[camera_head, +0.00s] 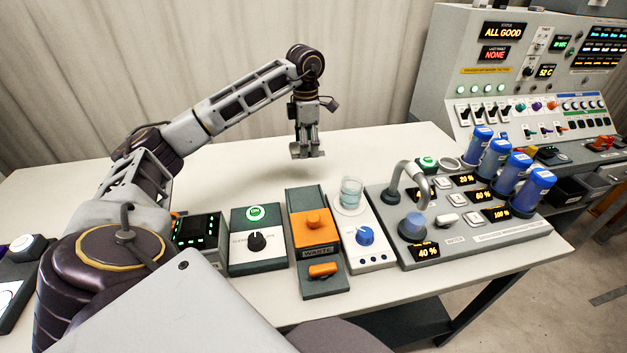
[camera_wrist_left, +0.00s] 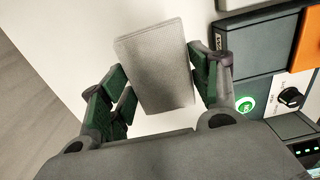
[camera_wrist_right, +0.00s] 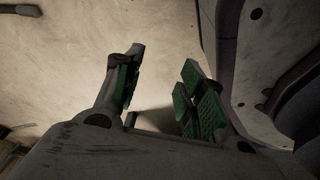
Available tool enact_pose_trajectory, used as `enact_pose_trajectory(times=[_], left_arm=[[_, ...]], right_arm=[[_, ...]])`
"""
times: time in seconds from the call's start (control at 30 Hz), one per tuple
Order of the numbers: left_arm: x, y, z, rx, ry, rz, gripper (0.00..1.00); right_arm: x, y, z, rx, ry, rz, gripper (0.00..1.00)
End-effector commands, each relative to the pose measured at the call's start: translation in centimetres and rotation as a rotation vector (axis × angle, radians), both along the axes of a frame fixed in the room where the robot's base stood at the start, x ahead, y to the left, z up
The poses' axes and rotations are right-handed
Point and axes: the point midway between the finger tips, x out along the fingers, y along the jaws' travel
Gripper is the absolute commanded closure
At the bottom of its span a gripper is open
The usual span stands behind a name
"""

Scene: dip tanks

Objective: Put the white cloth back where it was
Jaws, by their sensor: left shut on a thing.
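The white cloth (camera_wrist_left: 155,62) shows in the left wrist view as a folded, pale grey-white, finely textured pad. It sits between the green-padded fingers of my left gripper (camera_head: 307,148), which is shut on it. In the head view this gripper hangs fingers down over the back middle of the white table, behind the waste unit; the cloth is too small there to make out clearly. My right gripper (camera_wrist_right: 158,92) is open and empty in the right wrist view, with bare floor or wall beyond it. It does not show in the head view.
The orange-topped waste unit (camera_head: 317,255), a unit with a green button (camera_head: 256,240), a beaker (camera_head: 351,192) on a dial unit, and a panel with blue cylinders (camera_head: 480,146) line the table front. Bare white tabletop (camera_head: 240,185) lies behind them. A control console (camera_head: 465,75) stands back right.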

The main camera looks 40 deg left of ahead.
Motion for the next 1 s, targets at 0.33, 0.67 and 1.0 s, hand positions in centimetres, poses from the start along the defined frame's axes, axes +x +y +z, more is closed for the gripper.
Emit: enact_pose_trajectory(times=[0.33, 0.67, 1.0], left_arm=[[0.0, 0.0, 0.0, 0.0, 0.0, 0.001, 0.6], [-0.1, 0.0, -2.8, 0.001, 0.004, 0.0, 0.6], [-0.1, 0.0, -6.2, 0.001, 0.001, 0.001, 0.6]], right_arm=[[0.0, 0.0, 0.0, 0.0, 0.001, 0.0, 0.6], [0.4, 0.3, 0.1, 0.002, -0.001, 0.0, 0.6], [1.5, 0.8, 1.0, 0.006, 0.0, 0.001, 0.6]])
